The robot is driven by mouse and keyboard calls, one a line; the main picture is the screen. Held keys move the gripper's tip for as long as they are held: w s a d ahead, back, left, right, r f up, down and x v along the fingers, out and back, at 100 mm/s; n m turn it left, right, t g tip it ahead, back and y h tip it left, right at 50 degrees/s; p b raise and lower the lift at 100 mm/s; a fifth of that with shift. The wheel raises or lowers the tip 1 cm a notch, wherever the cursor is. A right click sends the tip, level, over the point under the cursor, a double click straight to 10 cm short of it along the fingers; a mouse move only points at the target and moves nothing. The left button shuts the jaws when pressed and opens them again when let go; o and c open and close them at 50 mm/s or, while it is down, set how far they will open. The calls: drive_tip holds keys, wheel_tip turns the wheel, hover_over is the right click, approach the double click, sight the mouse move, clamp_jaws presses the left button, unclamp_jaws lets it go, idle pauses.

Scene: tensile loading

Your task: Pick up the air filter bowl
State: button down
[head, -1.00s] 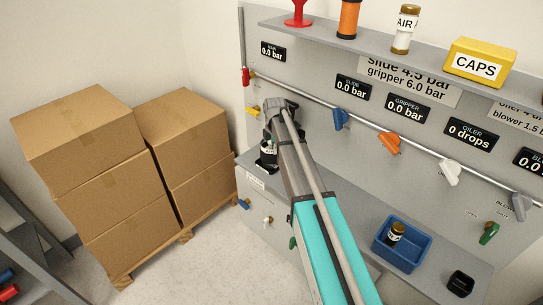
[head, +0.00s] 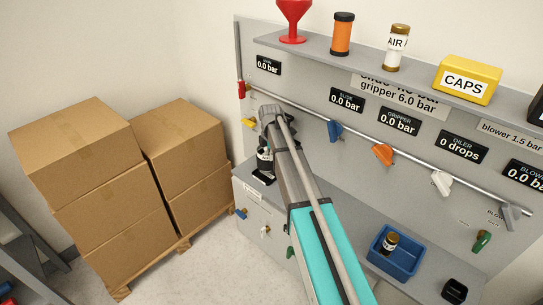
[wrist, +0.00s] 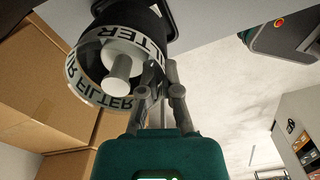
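The air filter bowl (wrist: 72,82) shows large in the wrist view at upper left, a clear round cup with a white "AIR FILTER" band and a pale stem inside. It hangs under a black housing (wrist: 157,22). In the head view the filter (head: 264,161) stands at the panel's left end, partly hidden by my arm. My gripper (wrist: 161,75) has its two grey fingers close by the bowl's right edge. The fingertips overlap the bowl and housing in the picture, so I cannot tell whether they touch or grip it.
Stacked cardboard boxes (head: 75,150) stand left of the panel. A pipe with coloured valve handles (head: 382,153) crosses the panel. A blue bin (head: 398,262) holding a small jar sits on the ledge at right. The shelf above carries a red funnel (head: 293,18), bottles and a yellow CAPS box (head: 468,78).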

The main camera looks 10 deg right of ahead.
drive_tip(key=s+a+r+p, duration=0.3)
drive_tip(key=s+r+p, duration=0.6)
drive_tip(key=s, duration=0.4)
drive_tip(key=shift+s+a+r+p, duration=0.3)
drive_tip(key=shift+a+r, duration=0.05)
drive_tip(key=shift+r, duration=0.35)
